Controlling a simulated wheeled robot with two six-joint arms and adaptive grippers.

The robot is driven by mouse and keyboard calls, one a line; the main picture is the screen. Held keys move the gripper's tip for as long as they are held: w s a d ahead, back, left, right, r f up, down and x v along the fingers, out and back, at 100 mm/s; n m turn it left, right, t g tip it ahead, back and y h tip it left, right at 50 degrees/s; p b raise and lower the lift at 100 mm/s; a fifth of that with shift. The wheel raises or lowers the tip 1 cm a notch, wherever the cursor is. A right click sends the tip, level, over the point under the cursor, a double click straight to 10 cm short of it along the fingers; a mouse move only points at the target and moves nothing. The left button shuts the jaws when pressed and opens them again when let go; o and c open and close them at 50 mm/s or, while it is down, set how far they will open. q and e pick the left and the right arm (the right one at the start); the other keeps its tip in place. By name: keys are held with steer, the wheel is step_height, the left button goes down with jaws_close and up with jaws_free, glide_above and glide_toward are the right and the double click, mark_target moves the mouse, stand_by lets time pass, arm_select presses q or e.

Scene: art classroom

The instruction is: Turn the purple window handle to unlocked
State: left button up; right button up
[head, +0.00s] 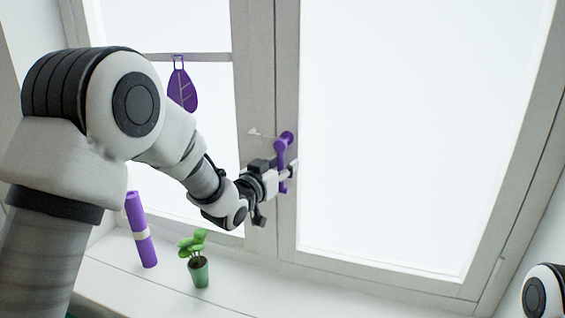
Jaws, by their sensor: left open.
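The purple window handle (281,148) is on the frame between the two window panes. Its round base is at the top and its lever hangs down. My left gripper (287,176) is at the lever's lower part, with its fingers open around or beside it; I cannot tell whether they touch. Part of the lever is hidden by the gripper. My right gripper is not in view; only a piece of my right arm shows at the lower right edge.
The white window (400,120) fills the background. A purple leaf ornament (182,88) hangs at the left pane. A purple roll (142,232) and a potted green plant (199,270) stand on the sill (255,292), below my left arm. The sill's right part is clear.

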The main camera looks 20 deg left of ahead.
arm_select(q)
steer(key=shift+s+a+r, duration=0.1)
steer(key=shift+s+r, duration=0.4)
steer(key=shift+s, duration=0.35)
jaws_close()
steer(key=shift+w+f, duration=0.1)
steer(key=shift+w, duration=0.05)
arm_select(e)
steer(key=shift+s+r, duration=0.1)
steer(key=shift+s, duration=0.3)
